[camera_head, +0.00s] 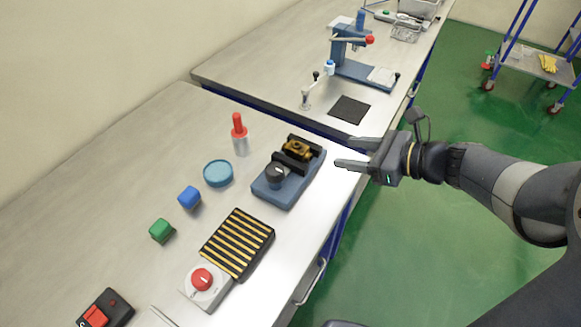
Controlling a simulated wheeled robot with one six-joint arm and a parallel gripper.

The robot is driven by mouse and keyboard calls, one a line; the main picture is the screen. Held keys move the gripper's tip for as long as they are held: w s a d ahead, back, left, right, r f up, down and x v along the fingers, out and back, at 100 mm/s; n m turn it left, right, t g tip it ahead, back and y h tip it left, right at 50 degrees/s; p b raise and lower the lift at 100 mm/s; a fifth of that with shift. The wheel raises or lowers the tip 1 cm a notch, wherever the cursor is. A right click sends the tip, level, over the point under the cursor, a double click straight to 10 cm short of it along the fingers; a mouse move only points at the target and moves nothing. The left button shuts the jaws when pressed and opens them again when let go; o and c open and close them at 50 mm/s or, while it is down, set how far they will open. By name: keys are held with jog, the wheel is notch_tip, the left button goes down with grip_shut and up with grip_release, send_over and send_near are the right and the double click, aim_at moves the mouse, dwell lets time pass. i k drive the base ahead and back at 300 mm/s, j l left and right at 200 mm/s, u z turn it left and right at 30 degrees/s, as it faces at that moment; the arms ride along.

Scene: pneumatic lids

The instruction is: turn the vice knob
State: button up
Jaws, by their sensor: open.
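The vice (290,173) is a blue block with black jaws on the near bench, and a brass-coloured part (297,149) sits between the jaws. Its knob (276,175) is dark and round, standing on the lower-left end of the blue base. My gripper (352,154) comes in from the right, with its two fingers apart and pointing left. It is empty. In the picture its fingertips are just right of the vice's far end, apart from the knob. How high it is above the bench I cannot tell.
Left of the vice stand a red-topped bottle (240,136), a blue round dish (218,173), and blue (189,197) and green (161,230) blocks. Nearer are a striped black-yellow plate (237,243) and a red button box (205,284). A blue press (352,55) stands on the far bench.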

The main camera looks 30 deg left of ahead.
aim_at(275, 172)
jog(key=k+l+u, duration=0.1)
jog(key=u, duration=1)
